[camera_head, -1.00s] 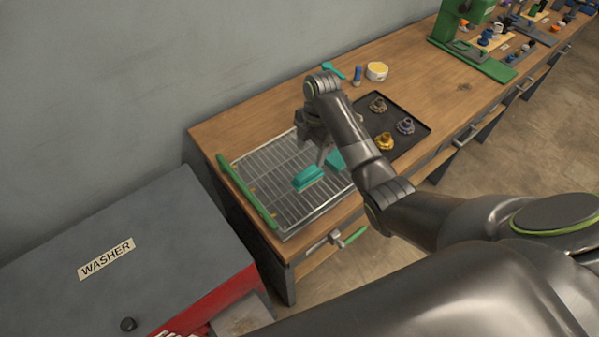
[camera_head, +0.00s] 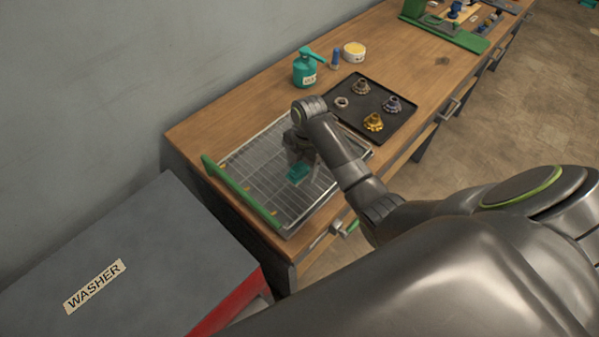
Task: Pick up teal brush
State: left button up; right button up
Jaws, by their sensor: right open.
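The teal brush (camera_head: 297,175) lies on the wire rack tray (camera_head: 245,166) at the near left end of the wooden bench. My right gripper (camera_head: 300,164) is open and points down right at the brush. Its fingers cover part of the brush, and I cannot tell whether they touch it. My left gripper is not in view.
A green bar (camera_head: 240,191) edges the rack's left side. A dark tray (camera_head: 369,95) with several gear-like parts lies to the right. A teal bottle (camera_head: 305,71), a blue item (camera_head: 335,59) and a yellow-topped tub (camera_head: 354,52) stand behind. The grey washer (camera_head: 150,250) is front left.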

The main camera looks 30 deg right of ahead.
aim_at(302, 163)
jog(key=shift+d+f, duration=0.1)
jog(key=shift+d, duration=0.05)
jog(key=shift+s, duration=0.1)
jog(key=c, duration=1.1)
jog(key=shift+r+b, duration=0.5)
jog(key=shift+r, duration=1.55)
notch_tip(302, 163, up, 5)
jog(key=p, duration=0.3)
jog(key=shift+f, duration=0.15)
jog(key=shift+r+p, duration=0.55)
jog(key=shift+p, duration=0.2)
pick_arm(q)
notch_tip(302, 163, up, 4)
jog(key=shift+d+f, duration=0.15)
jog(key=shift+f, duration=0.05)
